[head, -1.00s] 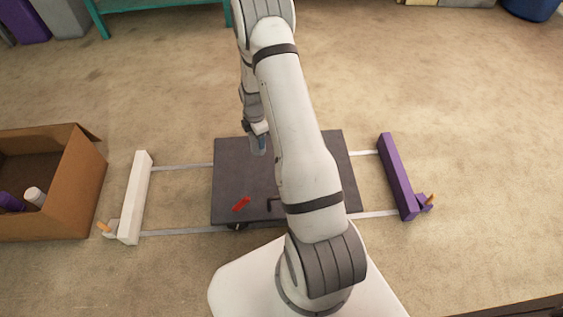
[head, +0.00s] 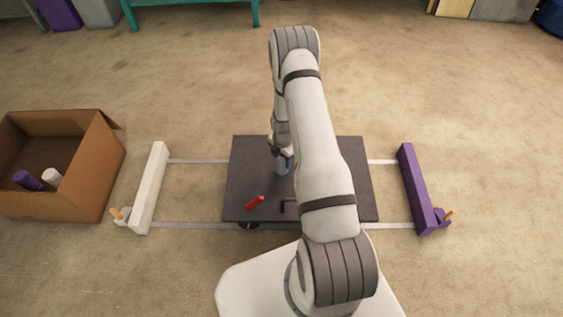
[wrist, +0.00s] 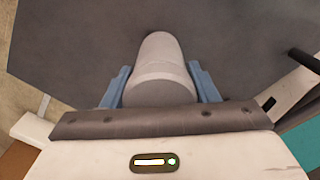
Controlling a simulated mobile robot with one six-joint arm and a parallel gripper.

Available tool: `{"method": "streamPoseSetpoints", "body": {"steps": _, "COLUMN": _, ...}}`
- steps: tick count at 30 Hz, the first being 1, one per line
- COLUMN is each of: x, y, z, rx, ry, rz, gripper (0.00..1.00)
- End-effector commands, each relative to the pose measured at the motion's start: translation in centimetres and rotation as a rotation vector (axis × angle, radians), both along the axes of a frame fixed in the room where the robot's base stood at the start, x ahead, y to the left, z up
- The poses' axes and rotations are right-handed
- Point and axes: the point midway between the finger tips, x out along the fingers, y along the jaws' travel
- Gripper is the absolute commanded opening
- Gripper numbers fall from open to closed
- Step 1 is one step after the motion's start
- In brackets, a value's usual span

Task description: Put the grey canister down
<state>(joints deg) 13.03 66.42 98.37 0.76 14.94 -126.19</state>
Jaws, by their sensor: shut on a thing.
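The grey canister (wrist: 158,55) is between the two blue fingers of my gripper (wrist: 163,84) in the wrist view, and the fingers are shut on it. It points away from the wrist toward a dark grey board. In the head view my gripper (head: 281,160) is over the left-middle part of the dark board (head: 250,150). The canister is mostly hidden there by the fingers and is too small to make out clearly. I cannot tell whether its end touches the board.
A white beam (head: 151,190) stands left, a purple beam (head: 416,190) right, joined to the board by pale strips. A cardboard box (head: 92,175) with purple and white cylinders stands far left.

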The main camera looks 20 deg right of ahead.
Motion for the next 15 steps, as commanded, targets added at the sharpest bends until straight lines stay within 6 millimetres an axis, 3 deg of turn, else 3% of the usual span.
{"method": "streamPoseSetpoints", "body": {"steps": 2, "x": 0.0, "y": -0.01, "z": -1.26, "rx": 0.0, "ry": 0.0, "rz": 0.0, "gripper": 0.24}}
{"method": "streamPoseSetpoints", "body": {"steps": 13, "x": 0.02, "y": -0.06, "z": -1.66, "rx": -0.001, "ry": -0.001, "rz": -0.001, "gripper": 0.24}}
{"method": "streamPoseSetpoints", "body": {"steps": 14, "x": 0.0, "y": -0.05, "z": -1.67, "rx": 0.0, "ry": 0.0, "rz": -0.001, "gripper": 0.54}}
{"method": "streamPoseSetpoints", "body": {"steps": 15, "x": 0.0, "y": -0.06, "z": -1.55, "rx": 0.0, "ry": -0.001, "rz": -0.001, "gripper": 0.58}}
